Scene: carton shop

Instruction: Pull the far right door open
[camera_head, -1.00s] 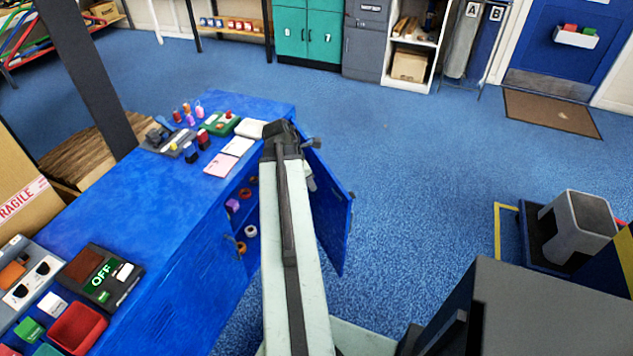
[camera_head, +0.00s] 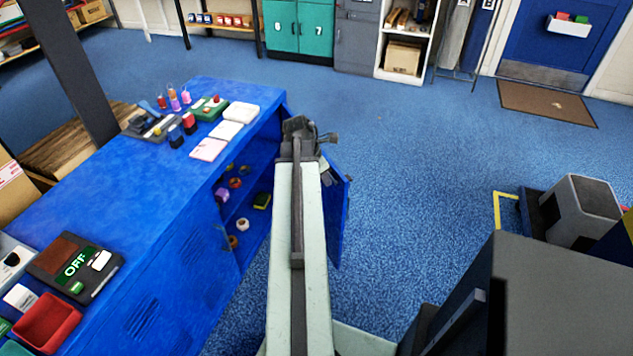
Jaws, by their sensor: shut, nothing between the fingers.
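The far right door (camera_head: 338,225) of the blue cabinet (camera_head: 150,205) stands open, swung out from the cabinet's far end. My arm crosses in front of it and hides much of its face. The opening beside it shows shelves with several small items such as rolls (camera_head: 243,224) and a dark green and yellow box (camera_head: 262,201). My gripper (camera_head: 329,138) is at the end of the arm, shut and empty, near the top of the open door. Whether it touches the door I cannot tell.
The cabinet top holds a panel marked OFF (camera_head: 75,265), a red bin (camera_head: 48,322), white pads (camera_head: 240,112) and small bottles. Blue floor right of the door is clear. A grey machine (camera_head: 580,210) stands at the right.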

